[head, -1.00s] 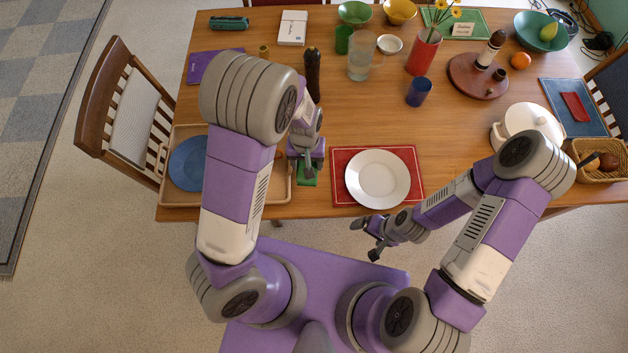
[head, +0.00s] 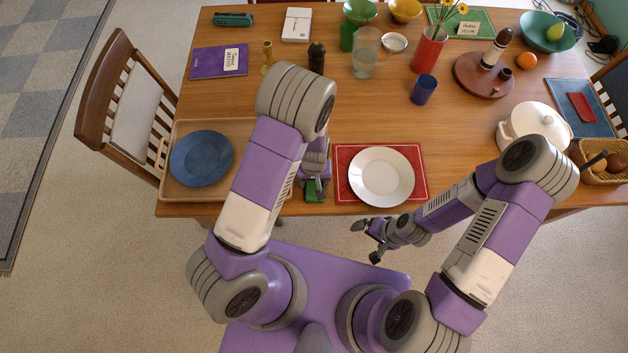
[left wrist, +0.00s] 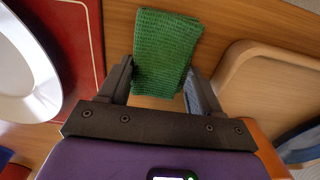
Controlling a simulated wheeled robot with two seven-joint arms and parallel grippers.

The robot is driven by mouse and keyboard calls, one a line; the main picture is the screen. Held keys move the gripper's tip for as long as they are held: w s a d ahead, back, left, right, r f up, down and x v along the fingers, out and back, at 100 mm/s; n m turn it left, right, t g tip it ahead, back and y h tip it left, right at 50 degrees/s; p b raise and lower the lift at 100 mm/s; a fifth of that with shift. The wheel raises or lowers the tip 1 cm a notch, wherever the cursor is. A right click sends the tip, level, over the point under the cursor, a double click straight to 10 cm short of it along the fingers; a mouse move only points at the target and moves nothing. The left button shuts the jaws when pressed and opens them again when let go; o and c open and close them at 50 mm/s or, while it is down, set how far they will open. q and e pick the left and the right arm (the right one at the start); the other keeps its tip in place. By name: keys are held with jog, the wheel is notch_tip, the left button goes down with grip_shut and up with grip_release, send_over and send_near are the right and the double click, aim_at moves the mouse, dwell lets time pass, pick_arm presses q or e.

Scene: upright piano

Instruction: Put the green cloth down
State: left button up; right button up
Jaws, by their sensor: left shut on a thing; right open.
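The green cloth (head: 316,190) is a small folded piece near the table's front edge, between the wooden tray and the red placemat. My left gripper (head: 317,181) is over it, partly hidden by its own arm. In the left wrist view, the cloth (left wrist: 163,52) sits between the two dark fingers of the left gripper (left wrist: 160,82), which is shut on it. I cannot tell whether the cloth touches the tabletop. My right gripper (head: 366,241) is open and empty, in front of the table's near edge.
The wooden tray (head: 180,125) with a blue plate (head: 200,158) is left of the cloth. The red placemat (head: 345,155) with a white plate (head: 381,177) is close on its right. A dark pepper mill (head: 316,58) stands farther back. The table's front edge is near the cloth.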

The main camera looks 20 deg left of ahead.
pick_arm(q)
jog(key=shift+f, duration=0.2)
jog(key=o, duration=0.9)
jog(key=shift+r, duration=0.1)
jog(key=shift+o, duration=0.2)
jog(key=shift+r, duration=0.5)
notch_tip(320, 180, up, 11)
jog(key=p, duration=0.3)
jog(key=shift+r, duration=0.2)
